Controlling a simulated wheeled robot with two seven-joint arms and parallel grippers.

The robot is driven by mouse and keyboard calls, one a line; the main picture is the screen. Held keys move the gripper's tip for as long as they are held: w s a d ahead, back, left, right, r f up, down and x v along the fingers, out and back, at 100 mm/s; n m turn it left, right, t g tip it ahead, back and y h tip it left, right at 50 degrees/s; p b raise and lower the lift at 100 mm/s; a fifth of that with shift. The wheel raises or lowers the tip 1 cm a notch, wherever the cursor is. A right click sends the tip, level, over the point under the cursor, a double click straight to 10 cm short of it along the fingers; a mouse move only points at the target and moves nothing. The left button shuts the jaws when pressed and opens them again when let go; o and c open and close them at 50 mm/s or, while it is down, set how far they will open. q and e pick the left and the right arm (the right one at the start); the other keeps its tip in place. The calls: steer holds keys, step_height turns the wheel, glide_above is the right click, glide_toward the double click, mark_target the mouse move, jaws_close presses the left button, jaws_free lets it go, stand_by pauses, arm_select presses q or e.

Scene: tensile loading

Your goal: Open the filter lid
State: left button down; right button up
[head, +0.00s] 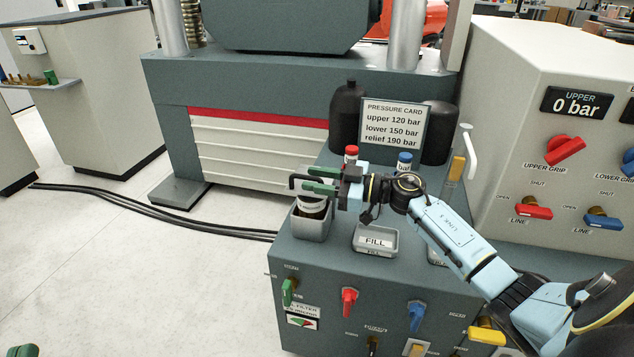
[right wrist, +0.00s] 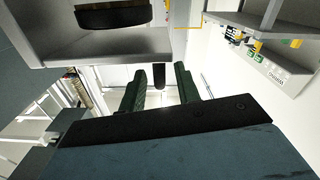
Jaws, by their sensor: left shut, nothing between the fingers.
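The filter housing (head: 311,226) is a grey open-topped box at the left edge of the dark console top. A dark round part with a white label (head: 312,204) sits at its mouth; I take this to be the filter lid, partly hidden by my gripper. A black bent handle (head: 292,184) stands above it. My right gripper (head: 321,180) has green fingers and reaches in from the right over the lid. In the right wrist view its fingers (right wrist: 160,92) are apart, with a dark bar (right wrist: 159,76) between them and gaps on both sides. My left gripper is not seen.
Behind the gripper stand a red-capped bottle (head: 351,155), a blue-capped bottle (head: 404,161) and the pressure card (head: 394,126). A FILL tray (head: 375,242) lies right of the housing. Coloured valve levers line the console front. Floor to the left is mostly clear, with black hoses (head: 150,216).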

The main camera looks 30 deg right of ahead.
steer(key=shift+w+a, duration=0.1)
jaws_close()
stand_by(0.5)
